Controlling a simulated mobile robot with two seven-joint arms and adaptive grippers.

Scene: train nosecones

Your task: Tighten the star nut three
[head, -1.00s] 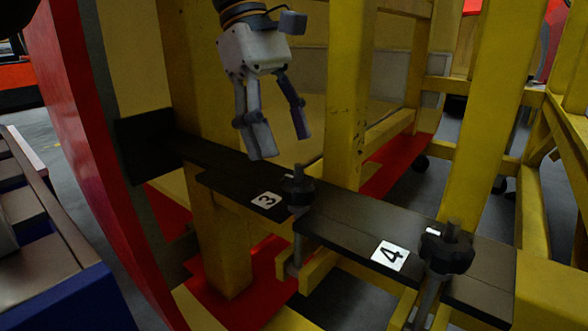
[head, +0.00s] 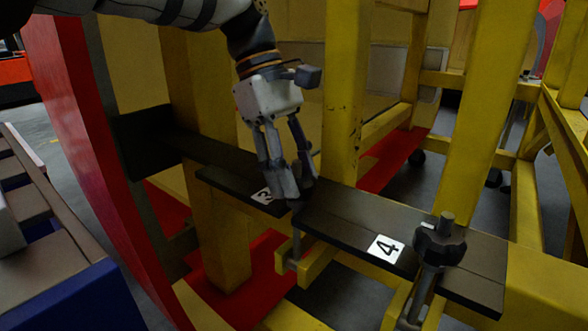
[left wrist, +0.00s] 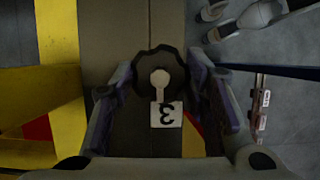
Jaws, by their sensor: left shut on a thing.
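Star nut three is a black lobed knob on a bolt. In the left wrist view the nut (left wrist: 160,72) sits between the two fingers, above the white label "3" (left wrist: 167,115). In the head view my left gripper (head: 293,190) comes down from above and is shut on the nut, which its fingers mostly hide. The label "3" (head: 262,195) is partly covered by a finger. The nut stands on a dark clamp plate (head: 225,183). My right gripper is not in view.
A second black star nut (head: 440,245) stands beside the label "4" (head: 385,248) on the same dark bar. Yellow posts (head: 345,95) rise behind and right of my gripper. A red panel (head: 85,150) stands at the left. A blue-sided box (head: 75,297) is at the lower left.

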